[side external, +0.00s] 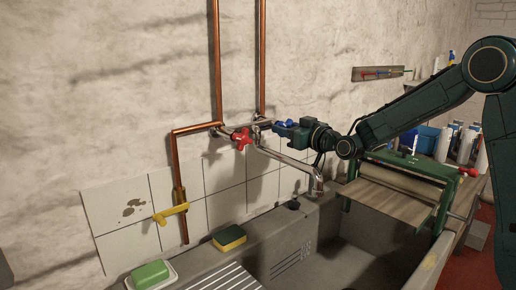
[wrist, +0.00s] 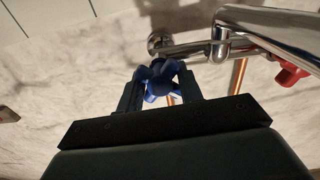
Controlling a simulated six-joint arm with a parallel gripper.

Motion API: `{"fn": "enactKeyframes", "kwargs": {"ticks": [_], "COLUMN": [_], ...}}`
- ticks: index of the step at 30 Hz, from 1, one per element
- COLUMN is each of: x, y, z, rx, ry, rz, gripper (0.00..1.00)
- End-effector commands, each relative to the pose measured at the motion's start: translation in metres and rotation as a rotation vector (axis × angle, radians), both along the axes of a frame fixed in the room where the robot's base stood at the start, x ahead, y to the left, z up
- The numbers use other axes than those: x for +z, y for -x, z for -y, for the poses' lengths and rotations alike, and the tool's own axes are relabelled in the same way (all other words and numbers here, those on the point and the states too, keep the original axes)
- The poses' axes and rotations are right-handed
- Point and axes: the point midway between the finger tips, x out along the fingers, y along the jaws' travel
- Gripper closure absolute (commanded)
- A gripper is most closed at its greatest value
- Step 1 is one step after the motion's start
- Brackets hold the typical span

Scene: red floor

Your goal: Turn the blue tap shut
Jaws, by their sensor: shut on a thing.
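The blue tap (wrist: 158,78) is a knobbed handle on the chrome mixer fitting at the wall. In the wrist view it sits between the two fingers of my gripper (wrist: 160,92), which is shut on it. In the side view my gripper (side external: 279,129) reaches the blue tap (side external: 283,123) from the right, and the fingers partly hide the handle. The red tap (side external: 241,139) is on the left end of the same fitting; it also shows at the right of the wrist view (wrist: 291,73). The chrome spout (side external: 290,162) extends over the sink.
Copper pipes (side external: 262,65) run up the wall. A yellow lever valve (side external: 171,213) is on the lower left pipe. Below is a grey sink (side external: 345,262) with a sponge (side external: 229,238) and green soap (side external: 151,274) on its left ledge. A green-framed roller machine (side external: 400,188) stands to the right.

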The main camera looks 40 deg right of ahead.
Motion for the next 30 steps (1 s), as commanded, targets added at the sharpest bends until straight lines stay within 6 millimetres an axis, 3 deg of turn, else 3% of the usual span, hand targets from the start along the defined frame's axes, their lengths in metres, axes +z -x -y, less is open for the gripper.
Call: {"fn": "enactKeyframes", "kwargs": {"ticks": [13, 29, 30], "x": [0.0039, 0.0049, 0.0049], "y": [-0.0003, -0.0004, -0.0004], "z": [0.0004, 0.0009, 0.0009], "rx": [0.001, 0.0, 0.0], "ry": [-0.271, -0.317, -0.317], "rz": [0.009, 0.013, 0.013], "gripper": [0.87, 0.87, 0.62]}}
